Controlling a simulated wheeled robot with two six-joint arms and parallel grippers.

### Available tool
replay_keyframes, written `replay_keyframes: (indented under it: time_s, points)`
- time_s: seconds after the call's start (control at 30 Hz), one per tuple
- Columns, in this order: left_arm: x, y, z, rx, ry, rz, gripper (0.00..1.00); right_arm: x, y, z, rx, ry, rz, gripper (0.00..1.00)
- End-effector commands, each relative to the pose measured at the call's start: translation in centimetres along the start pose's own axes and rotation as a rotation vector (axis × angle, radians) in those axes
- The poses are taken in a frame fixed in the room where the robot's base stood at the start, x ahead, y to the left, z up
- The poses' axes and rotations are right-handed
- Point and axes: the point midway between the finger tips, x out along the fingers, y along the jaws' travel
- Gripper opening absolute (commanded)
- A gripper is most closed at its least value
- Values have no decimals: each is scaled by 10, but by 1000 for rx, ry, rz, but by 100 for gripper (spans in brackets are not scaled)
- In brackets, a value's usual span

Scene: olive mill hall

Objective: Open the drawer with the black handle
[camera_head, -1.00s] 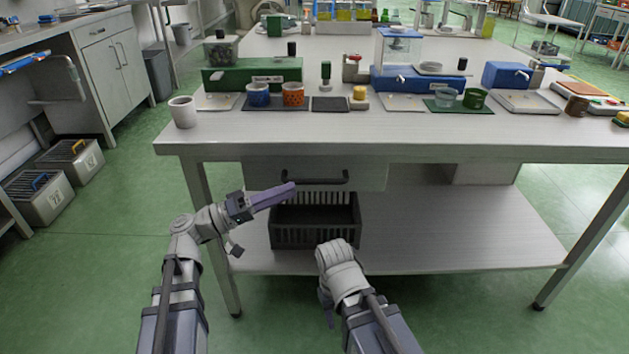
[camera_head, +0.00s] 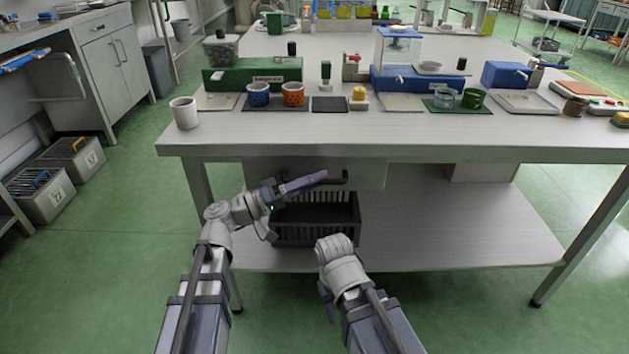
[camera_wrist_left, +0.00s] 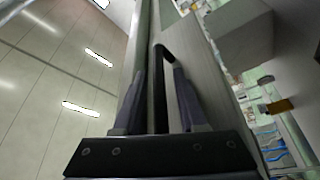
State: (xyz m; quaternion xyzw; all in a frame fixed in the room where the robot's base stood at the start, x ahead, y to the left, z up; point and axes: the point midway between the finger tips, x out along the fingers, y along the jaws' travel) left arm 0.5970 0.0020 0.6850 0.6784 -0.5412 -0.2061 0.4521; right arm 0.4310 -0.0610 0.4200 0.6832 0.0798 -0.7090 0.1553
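The drawer (camera_head: 368,176) is a pale grey front under the bench top, and it looks closed. Its black handle (camera_head: 345,177) is a horizontal bar, partly covered by my left gripper (camera_head: 322,176). In the left wrist view, the black handle (camera_wrist_left: 160,92) lies between the two fingers of my left gripper (camera_wrist_left: 158,78), with gaps on both sides. The left gripper is open around the handle and not clamped on it.
A black slotted crate (camera_head: 340,232) stands on the lower shelf (camera_head: 450,225) below the drawer. The bench top (camera_head: 420,135) carries a white cup (camera_head: 184,113), blue and orange cups and lab devices. The shelf to the right of the crate is clear.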

Motion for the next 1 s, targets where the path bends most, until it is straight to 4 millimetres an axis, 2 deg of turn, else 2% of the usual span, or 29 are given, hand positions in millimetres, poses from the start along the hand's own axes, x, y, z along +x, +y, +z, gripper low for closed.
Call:
replay_keyframes:
  time_s: [0.03, 0.33, 1.0]
  points:
    - [0, 0, 0, 0, 0, 0, 34, 0, 0, 0, 0, 0, 0, 50]
    - [0, 0, 0, 0, 0, 0, 0, 0, 0, 0, 0, 0, 0, 50]
    - [0, 0, 0, 0, -1, -1, 0, 0, 0, 0, 0, 0, 0, 50]
